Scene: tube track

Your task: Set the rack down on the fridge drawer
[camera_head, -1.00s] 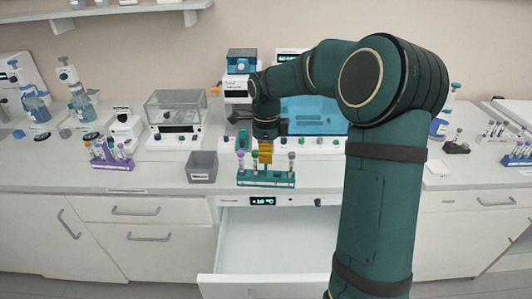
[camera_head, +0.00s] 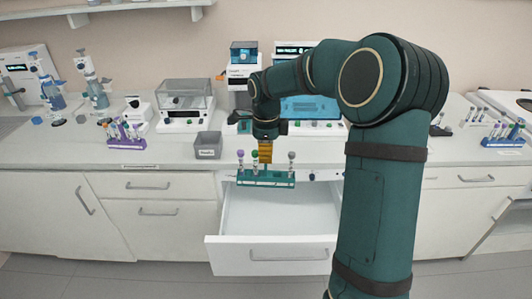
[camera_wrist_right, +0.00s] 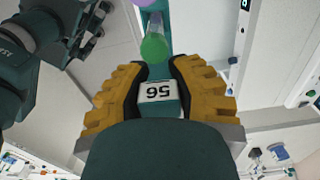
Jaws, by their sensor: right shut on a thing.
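The teal rack (camera_head: 266,179) holds a few capped tubes, with purple, green and grey caps. My right gripper (camera_head: 265,158) is shut on the rack and holds it up in front of the bench edge, over the back part of the open fridge drawer (camera_head: 275,254). The drawer is white, pulled out and looks empty.
A grey bin (camera_head: 208,146) stands on the bench left of the rack. A purple rack (camera_head: 126,140) with tubes is farther left, and a blue rack (camera_head: 503,142) is at the right. A balance (camera_head: 184,106) and other devices line the back.

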